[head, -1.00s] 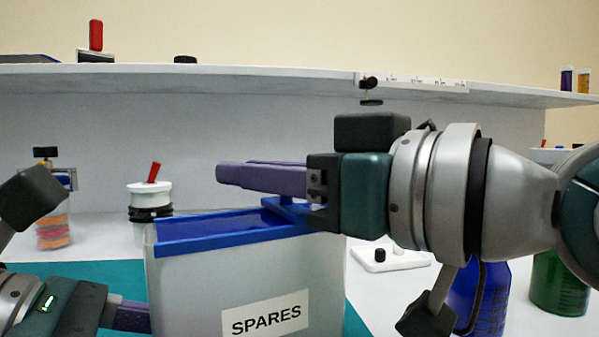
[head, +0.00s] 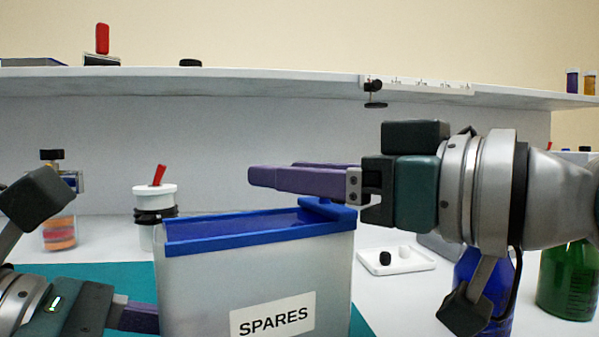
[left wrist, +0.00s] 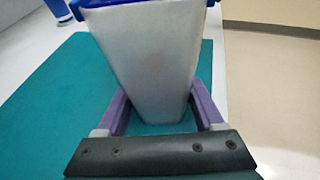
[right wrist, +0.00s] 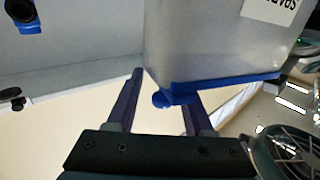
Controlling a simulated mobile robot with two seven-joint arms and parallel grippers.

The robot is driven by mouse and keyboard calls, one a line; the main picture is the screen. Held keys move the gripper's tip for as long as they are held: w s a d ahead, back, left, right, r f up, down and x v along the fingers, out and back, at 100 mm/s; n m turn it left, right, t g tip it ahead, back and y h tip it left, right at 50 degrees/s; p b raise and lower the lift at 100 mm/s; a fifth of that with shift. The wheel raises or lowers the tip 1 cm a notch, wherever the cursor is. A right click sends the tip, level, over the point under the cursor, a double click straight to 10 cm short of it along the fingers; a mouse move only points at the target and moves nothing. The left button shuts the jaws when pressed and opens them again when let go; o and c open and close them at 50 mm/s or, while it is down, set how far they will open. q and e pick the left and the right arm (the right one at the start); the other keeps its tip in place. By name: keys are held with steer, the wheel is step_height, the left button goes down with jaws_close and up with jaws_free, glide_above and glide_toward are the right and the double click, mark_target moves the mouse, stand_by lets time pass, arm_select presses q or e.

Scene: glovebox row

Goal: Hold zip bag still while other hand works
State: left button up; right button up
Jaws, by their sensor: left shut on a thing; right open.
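The zip bag is a frosted, upright, box-like pouch (head: 195,285) with a blue zip rim and a SPARES label. My left gripper (head: 140,317) is shut on its lower part. In the left wrist view its purple fingers (left wrist: 160,105) lie on either side of the bag (left wrist: 140,55). My right gripper (head: 255,177) is open, just above the rim at the bag's right end. In the right wrist view, a rounded blue tab (right wrist: 162,99) at the rim's corner shows between its fingers (right wrist: 160,90); I see no grip on it.
A teal mat (head: 90,272) lies under the bag. Behind it stand a white-lidded jar (head: 155,195) and a jar with orange contents (head: 59,233). A white tray (head: 415,263) and blue and green bottles (head: 567,280) are at right. A shelf (head: 250,80) runs across above.

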arm_select(q)
steer(key=shift+f, duration=0.15)
arm_select(e)
steer(key=shift+s+d, duration=0.1)
steer(key=v, duration=1.1)
steer(key=shift+s+d, duration=0.2)
steer(key=shift+d, duration=0.15)
arm_select(q)
steer(key=o, duration=1.4)
